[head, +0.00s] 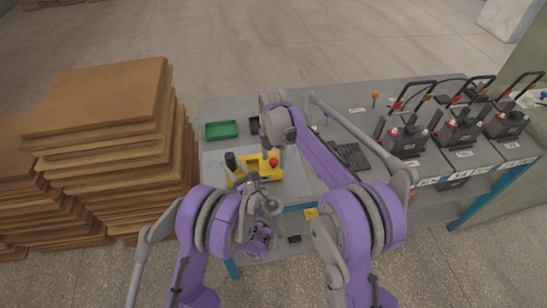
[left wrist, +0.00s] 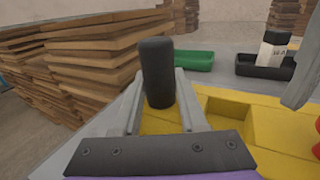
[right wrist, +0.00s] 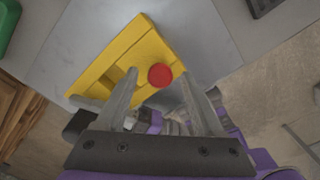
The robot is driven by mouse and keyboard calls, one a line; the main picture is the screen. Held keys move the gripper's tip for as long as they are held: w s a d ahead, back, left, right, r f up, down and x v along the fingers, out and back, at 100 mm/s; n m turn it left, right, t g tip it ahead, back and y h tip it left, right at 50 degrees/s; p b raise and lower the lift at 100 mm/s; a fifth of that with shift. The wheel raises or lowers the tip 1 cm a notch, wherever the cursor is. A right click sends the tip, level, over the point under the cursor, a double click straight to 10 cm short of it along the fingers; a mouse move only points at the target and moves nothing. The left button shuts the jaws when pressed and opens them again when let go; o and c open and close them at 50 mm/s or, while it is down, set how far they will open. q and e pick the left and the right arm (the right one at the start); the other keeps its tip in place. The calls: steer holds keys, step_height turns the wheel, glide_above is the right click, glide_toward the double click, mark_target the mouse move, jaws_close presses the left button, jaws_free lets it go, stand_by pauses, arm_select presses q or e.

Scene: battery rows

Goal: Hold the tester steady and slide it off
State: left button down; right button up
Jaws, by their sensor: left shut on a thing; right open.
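The yellow tester (head: 262,175) sits on a light grey mat at the left of the bench, with a black upright handle (head: 231,161) and a red knob (head: 273,162). In the left wrist view, my left gripper (left wrist: 158,95) is shut on the black handle (left wrist: 157,65), with the yellow body (left wrist: 155,120) below. In the right wrist view, my right gripper (right wrist: 160,88) is open above the tester (right wrist: 118,60), the red knob (right wrist: 160,75) showing between its fingertips. Whether the fingers touch the knob I cannot tell. My arms hide part of the tester in the head view.
A green tray (head: 221,130) lies behind the tester. A black tray (left wrist: 262,68) holds a white-and-black item (left wrist: 273,48). Stacks of brown boards (head: 105,110) stand close on the left. Several black batteries (head: 406,141) with clamps line the bench's right.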

jaws_close()
stand_by(0.4)
stand_by(1.1)
